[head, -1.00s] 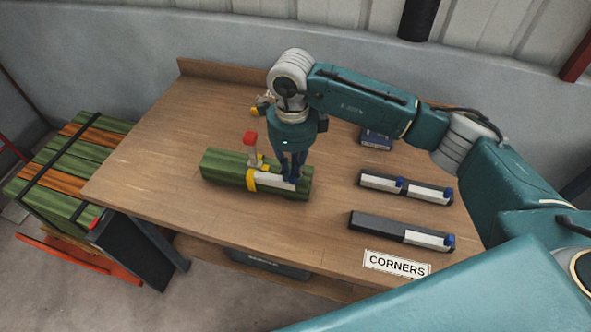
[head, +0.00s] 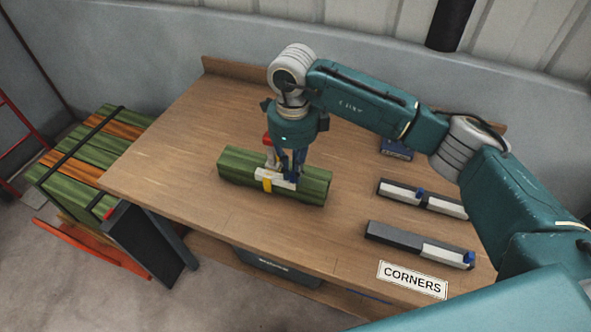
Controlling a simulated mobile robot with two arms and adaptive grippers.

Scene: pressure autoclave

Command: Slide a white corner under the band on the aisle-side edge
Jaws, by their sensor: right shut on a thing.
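A green timber bundle (head: 232,168) lies on the bench. A yellow band (head: 267,185) shows on its front side. A white corner (head: 260,174) lies along the bundle's upper front edge. It shows on both sides of the band's line, but whether the band passes fully over it is too small to tell. My right gripper (head: 288,180) points down at the corner's right part and is shut on it. A red-topped tool (head: 267,140) stands behind, partly hidden by my gripper. My left gripper is not in view.
Two dark racks, a rear one (head: 397,190) and a front one (head: 392,235), hold more white corners at the right, by a CORNERS label (head: 412,280). A strapped timber stack (head: 75,165) stands left of the bench (head: 180,150). The bench's left part is clear.

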